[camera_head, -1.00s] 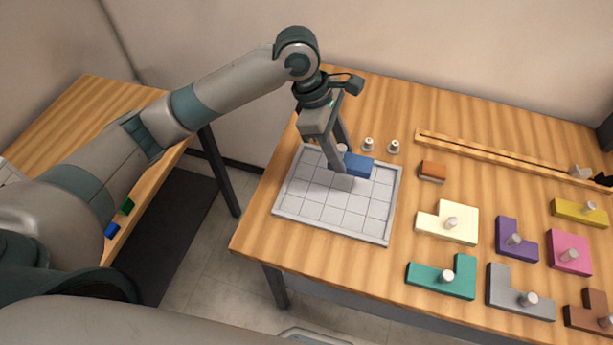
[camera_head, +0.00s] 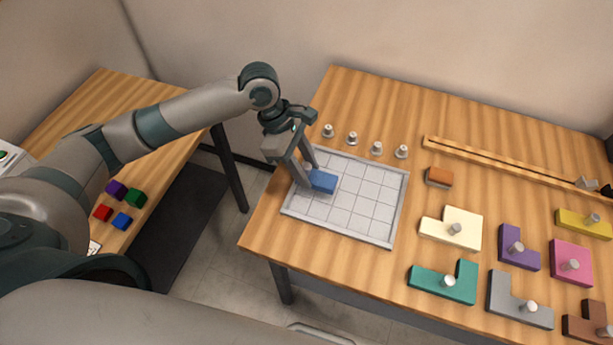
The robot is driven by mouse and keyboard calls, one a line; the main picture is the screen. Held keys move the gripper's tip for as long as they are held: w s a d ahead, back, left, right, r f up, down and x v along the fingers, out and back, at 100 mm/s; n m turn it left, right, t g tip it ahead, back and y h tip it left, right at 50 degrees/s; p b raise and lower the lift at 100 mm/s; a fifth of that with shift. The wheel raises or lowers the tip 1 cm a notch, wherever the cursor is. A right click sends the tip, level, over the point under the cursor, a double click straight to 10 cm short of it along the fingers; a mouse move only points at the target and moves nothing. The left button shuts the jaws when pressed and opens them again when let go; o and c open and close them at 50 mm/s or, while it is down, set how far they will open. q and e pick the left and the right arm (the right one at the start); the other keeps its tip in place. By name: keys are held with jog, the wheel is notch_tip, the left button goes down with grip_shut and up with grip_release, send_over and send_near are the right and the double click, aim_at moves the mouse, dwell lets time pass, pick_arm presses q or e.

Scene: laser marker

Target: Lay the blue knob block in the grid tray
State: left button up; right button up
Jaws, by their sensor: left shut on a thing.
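The blue knob block (camera_head: 322,181) is over the left part of the white grid tray (camera_head: 366,225). My left gripper (camera_head: 306,178) is shut on the block; the fingers hide its knob and left end. I cannot tell whether the block touches the tray floor or hangs just above it. The rest of the tray's squares are empty. My right gripper is not in view.
Several small metal knobs (camera_head: 352,138) stand behind the tray. To its right lie an orange-brown block (camera_head: 438,177), a cream block (camera_head: 462,226), a teal block (camera_head: 440,284) and other knob blocks. A wooden rail (camera_head: 500,163) runs along the back. Small coloured cubes (camera_head: 135,198) lie on the left table.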

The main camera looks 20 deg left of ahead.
pick_arm(q)
notch_tip(320, 180, down, 3)
jog(key=shift+r+p, duration=0.15)
jog(key=shift+p, duration=0.35)
jog(key=shift+f, duration=0.55)
jog(key=o, duration=1.1)
jog(key=shift+f, duration=0.15)
jog(key=shift+c, duration=0.2)
